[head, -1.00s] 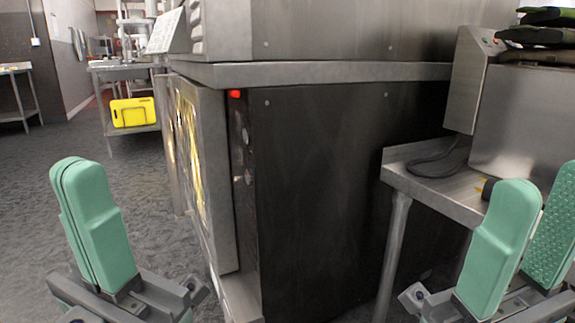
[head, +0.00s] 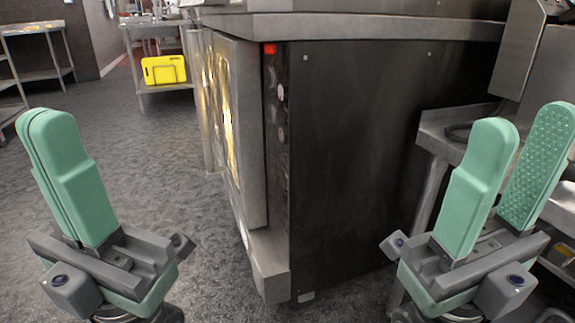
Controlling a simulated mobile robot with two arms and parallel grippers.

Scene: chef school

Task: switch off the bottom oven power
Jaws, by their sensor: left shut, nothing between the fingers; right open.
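The bottom oven (head: 360,150) stands in the middle of the head view, seen from its side corner, with its lit glass door (head: 228,125) facing left. Its narrow control strip (head: 277,140) runs down the front edge, with a red lit switch (head: 270,48) at the top and round knobs below, seen at a steep angle. My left gripper (head: 62,175) is shut and empty over the floor, left of the oven. My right gripper (head: 505,185) is open and empty, in front of the steel table at the right. Neither touches the oven.
A steel table (head: 435,130) stands close to the oven's right side. A steel ledge (head: 350,27) overhangs the oven top. A yellow board (head: 164,69) sits on a far table's shelf. The grey floor (head: 150,140) left of the oven is clear.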

